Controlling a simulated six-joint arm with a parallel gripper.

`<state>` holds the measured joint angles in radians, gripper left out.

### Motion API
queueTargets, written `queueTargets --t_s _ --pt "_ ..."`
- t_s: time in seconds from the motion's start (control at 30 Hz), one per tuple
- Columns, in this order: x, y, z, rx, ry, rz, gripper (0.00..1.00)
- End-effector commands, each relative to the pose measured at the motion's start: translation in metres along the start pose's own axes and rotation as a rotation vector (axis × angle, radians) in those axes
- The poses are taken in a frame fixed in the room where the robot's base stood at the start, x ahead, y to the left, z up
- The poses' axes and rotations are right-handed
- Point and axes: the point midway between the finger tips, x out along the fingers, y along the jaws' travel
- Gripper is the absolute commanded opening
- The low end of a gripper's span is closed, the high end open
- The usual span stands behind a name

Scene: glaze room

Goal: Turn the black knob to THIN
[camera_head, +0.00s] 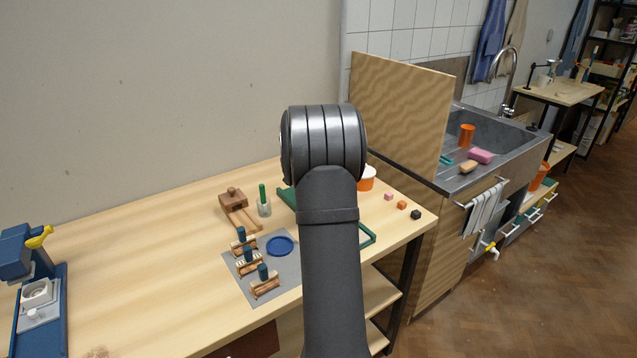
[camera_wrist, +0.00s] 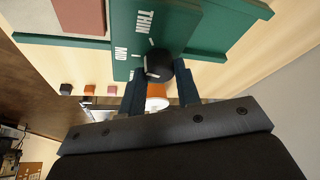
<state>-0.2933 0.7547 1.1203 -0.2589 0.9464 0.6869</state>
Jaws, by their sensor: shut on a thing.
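The black knob (camera_wrist: 159,66) sits on a green panel (camera_wrist: 180,25) in the wrist view. The panel has white lettering THIN (camera_wrist: 145,20) above the knob and a second label, apparently MID (camera_wrist: 121,64), to its left. A white tick stands by each label. A pale line on the knob faces left, but its exact setting is hard to read. My gripper (camera_wrist: 161,78) is shut on the knob, one finger on each side. In the head view my arm hides the knob and the gripper; only green edges of the fixture (camera_head: 287,197) show.
A grey mat (camera_head: 258,268) with wooden stamps and a blue disc (camera_head: 280,246) lies left of my arm. A wooden block tool (camera_head: 235,205) and a green-handled item in a cup (camera_head: 264,205) stand behind it. Small cubes (camera_head: 402,205) lie right. A blue machine (camera_head: 38,290) stands far left.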

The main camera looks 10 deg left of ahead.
Motion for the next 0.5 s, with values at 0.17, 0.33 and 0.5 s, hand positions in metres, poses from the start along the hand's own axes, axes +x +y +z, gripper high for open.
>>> queueTargets --t_s 0.17,0.33,0.5 --pt "0.0003 -0.0018 -0.0002 0.152 0.0 0.064 0.07" --pt "0.0003 -0.003 -0.0003 0.301 0.0 0.125 0.07" --pt "0.0008 -0.0034 -0.0007 0.439 0.0 0.182 0.07"
